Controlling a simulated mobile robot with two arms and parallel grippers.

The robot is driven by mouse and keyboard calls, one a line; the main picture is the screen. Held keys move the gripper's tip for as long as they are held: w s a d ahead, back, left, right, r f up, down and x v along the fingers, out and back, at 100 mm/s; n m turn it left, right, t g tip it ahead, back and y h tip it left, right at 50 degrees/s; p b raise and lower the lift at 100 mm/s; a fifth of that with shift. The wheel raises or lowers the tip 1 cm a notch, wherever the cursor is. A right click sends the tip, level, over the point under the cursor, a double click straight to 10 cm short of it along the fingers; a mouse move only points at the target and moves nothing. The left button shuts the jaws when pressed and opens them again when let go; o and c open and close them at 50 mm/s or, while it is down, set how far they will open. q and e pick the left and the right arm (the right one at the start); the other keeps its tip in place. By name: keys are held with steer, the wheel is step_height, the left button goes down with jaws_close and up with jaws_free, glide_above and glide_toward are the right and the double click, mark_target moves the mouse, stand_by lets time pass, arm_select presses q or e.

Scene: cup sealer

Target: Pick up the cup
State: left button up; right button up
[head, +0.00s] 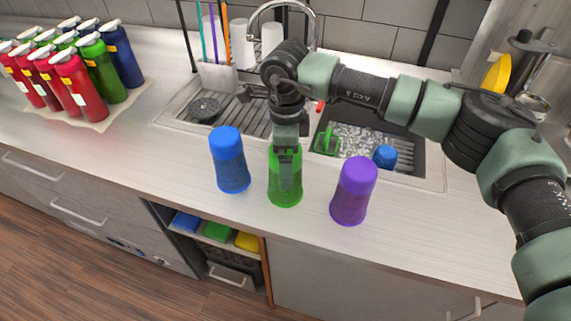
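Three cups stand in a row on the counter in front of the sink: a blue cup (229,160), a green cup (285,195) and a purple cup (353,191). My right gripper (286,180) points down at the green cup, with a finger overlapping its upper and middle part. The wrist hides part of the cup's top. The other finger is not clearly visible, so I cannot tell whether the grip is closed on the cup. The green cup is upright and appears to rest on the counter. My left gripper is not in view.
A sink (350,140) with a faucet (283,8) lies behind the cups, holding a blue item (385,156) and a green item (327,141). Several red, green and blue bottles stand on a mat (98,122) at left. The counter's front edge is close to the cups.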

step_height(320, 180, down, 3)
steer(key=shift+a+f+p, duration=0.1)
steer(key=shift+f+p, duration=0.1)
steer(key=shift+p, duration=0.55)
steer(key=shift+f, duration=0.25)
steer(key=c, duration=1.6)
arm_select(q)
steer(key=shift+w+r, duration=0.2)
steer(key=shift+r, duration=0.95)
arm_select(e)
steer(key=shift+o, duration=0.2)
steer(key=shift+r, duration=0.1)
